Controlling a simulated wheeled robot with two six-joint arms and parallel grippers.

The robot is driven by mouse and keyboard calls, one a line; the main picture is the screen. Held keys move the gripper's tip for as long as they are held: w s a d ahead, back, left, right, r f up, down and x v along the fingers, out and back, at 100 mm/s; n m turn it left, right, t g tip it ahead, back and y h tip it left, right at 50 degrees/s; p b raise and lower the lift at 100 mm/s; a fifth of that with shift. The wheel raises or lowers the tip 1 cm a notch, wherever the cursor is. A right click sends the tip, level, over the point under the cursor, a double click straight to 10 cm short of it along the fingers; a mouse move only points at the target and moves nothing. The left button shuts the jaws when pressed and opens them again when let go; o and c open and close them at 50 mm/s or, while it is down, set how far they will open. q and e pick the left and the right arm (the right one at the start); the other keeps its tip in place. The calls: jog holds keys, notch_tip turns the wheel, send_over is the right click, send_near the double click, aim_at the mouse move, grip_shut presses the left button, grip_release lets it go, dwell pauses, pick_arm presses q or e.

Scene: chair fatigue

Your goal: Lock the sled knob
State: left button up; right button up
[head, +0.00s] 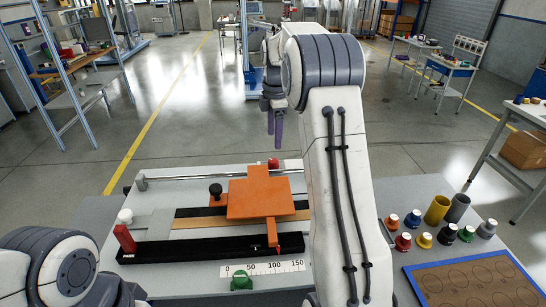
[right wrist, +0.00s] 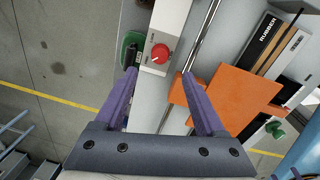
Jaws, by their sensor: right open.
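The orange sled (head: 262,198) sits across the dark track on the bench in the head view. A black knob (head: 215,190) stands at its left side. My right gripper (head: 275,130) is raised beyond the bench's back edge, open and empty, with its purple fingers pointing down. In the right wrist view the orange sled (right wrist: 235,97) lies partly behind the right-hand finger of my right gripper (right wrist: 160,90). I cannot make out the black knob there. My left arm shows at the lower left of the head view, but its gripper is not visible.
A metal rod (head: 220,176) runs along the bench's back. A scale strip (head: 262,268) and green part (head: 241,281) lie in front. Several small bottles and a brown mat (head: 478,285) stand right.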

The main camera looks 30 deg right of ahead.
aim_at(273, 161)
jog(key=f, duration=0.3)
jog(key=f+p, duration=0.1)
jog(key=f, duration=0.2)
jog(key=f+p, duration=0.1)
jog(key=f, duration=0.2)
jog(key=shift+w+f, duration=0.1)
jog(key=shift+w, duration=0.2)
jog(key=shift+c, duration=0.4)
grip_shut()
